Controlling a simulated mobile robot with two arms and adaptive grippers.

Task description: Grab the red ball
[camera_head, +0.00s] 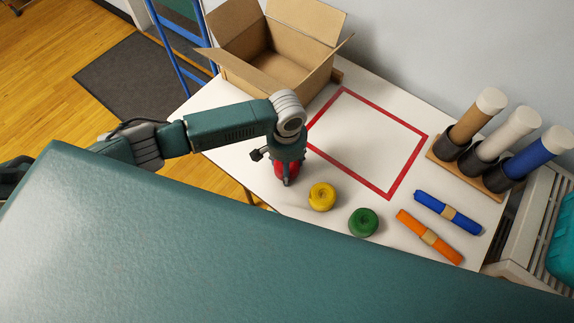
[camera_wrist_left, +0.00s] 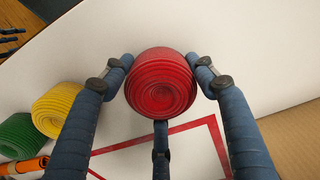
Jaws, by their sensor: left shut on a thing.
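The red ball (camera_wrist_left: 162,84), a round wound roll, sits between the fingers of my left gripper (camera_wrist_left: 160,90) in the left wrist view, and the fingers are shut on it. In the head view the red ball (camera_head: 287,168) shows in part below my left gripper (camera_head: 286,172), which points down over the white table near its front edge. The gripper hides much of the ball there. I cannot tell whether the ball touches the table. My right gripper is not in view.
Yellow (camera_head: 322,197) and green (camera_head: 363,222) rolls lie right of the gripper. Blue (camera_head: 448,212) and orange (camera_head: 430,237) rolled bundles lie further right. An open cardboard box (camera_head: 290,90) stands behind. A red outlined square (camera_head: 409,163) on the table is empty. Tall rolls (camera_head: 513,137) stand in a rack.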

